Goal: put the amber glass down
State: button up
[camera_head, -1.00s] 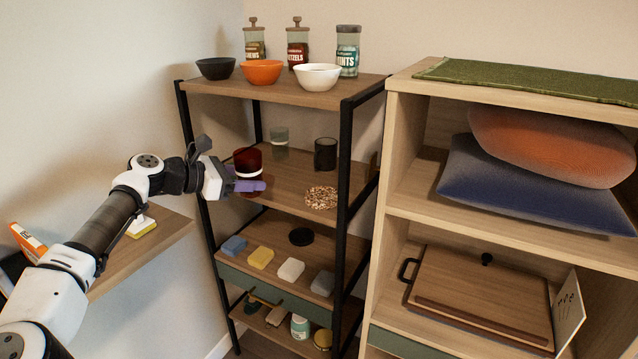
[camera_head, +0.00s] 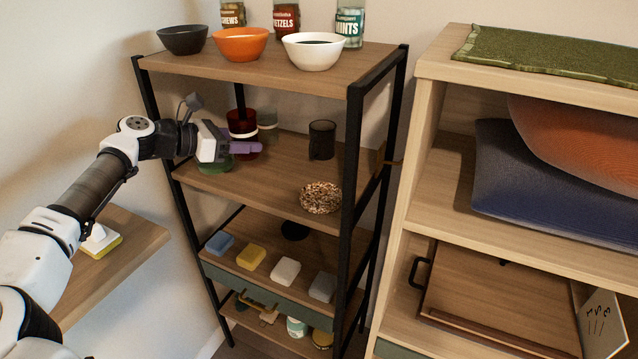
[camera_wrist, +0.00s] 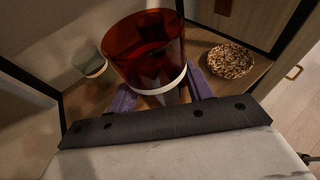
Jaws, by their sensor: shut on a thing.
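The amber glass (camera_head: 241,121), dark red with a pale band low on its side, is upright between the purple fingers of my gripper (camera_head: 244,147) at the left of the upper middle shelf (camera_head: 270,178). In the wrist view the glass (camera_wrist: 145,50) stands between both fingers (camera_wrist: 160,98), and my gripper is shut on it. Its base is hidden by the fingers, so I cannot tell whether it touches the shelf. A green round coaster (camera_head: 216,165) lies just left of and below the fingers.
Black posts (camera_head: 352,150) frame the shelf. Bare wood lies between gripper and mat.

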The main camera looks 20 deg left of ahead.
jog(key=p, duration=0.5)
send_over(320, 199)
jog(key=a, duration=0.1)
jog(key=shift+d+f, duration=0.25)
jog(key=shift+f, duration=0.95)
jog(key=shift+d+f+p, duration=0.2)
jog(key=shift+f+p, duration=1.05)
jog(key=shift+f, duration=1)
jog(key=shift+f, duration=0.1)
jog(key=o, duration=1.2)
